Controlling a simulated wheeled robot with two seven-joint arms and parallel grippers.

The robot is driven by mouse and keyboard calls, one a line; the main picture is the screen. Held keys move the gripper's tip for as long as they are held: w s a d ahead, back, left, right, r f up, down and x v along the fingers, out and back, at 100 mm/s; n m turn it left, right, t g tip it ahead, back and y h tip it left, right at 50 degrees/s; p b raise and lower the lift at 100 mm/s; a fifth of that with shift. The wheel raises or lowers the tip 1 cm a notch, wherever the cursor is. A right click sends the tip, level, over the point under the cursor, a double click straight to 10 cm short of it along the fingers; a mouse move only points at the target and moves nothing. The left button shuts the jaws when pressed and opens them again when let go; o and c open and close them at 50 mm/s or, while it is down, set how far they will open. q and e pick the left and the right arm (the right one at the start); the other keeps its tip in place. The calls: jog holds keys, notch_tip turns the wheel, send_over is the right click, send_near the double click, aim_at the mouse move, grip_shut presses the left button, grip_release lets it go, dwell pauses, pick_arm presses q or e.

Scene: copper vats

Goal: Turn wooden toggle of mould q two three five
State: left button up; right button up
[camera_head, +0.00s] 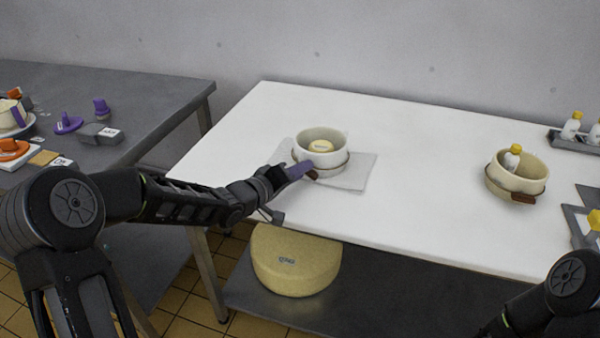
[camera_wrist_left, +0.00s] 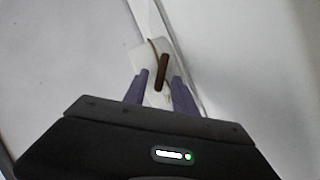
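A white round mould (camera_head: 321,152) with a yellow-topped piece inside stands on a pale cloth on the white table. Its dark brown wooden toggle (camera_head: 312,175) sits on the near side. I cannot read a mould number. My left gripper (camera_head: 299,170) reaches the toggle from the left. In the left wrist view the toggle (camera_wrist_left: 162,72) stands slightly tilted between the two purple fingers (camera_wrist_left: 160,78), which are apart with a gap around it. A cream mould (camera_head: 518,174) with a brown toggle (camera_head: 523,197) and a yellow-capped bottle stands to the right. My right gripper is out of frame.
The cloth (camera_head: 353,176) lies under the white mould. A large yellow cheese wheel (camera_head: 295,262) is on the shelf below. A grey tray (camera_head: 568,141) with bottles is at the far right. A grey table (camera_head: 150,92) with purple and orange items stands left. The table's middle is clear.

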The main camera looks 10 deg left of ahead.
pick_arm(q)
jog(key=shift+w+d, duration=0.1)
jog(key=shift+w, duration=0.1)
jog(key=shift+c, duration=0.2)
grip_shut()
dwell(0.4)
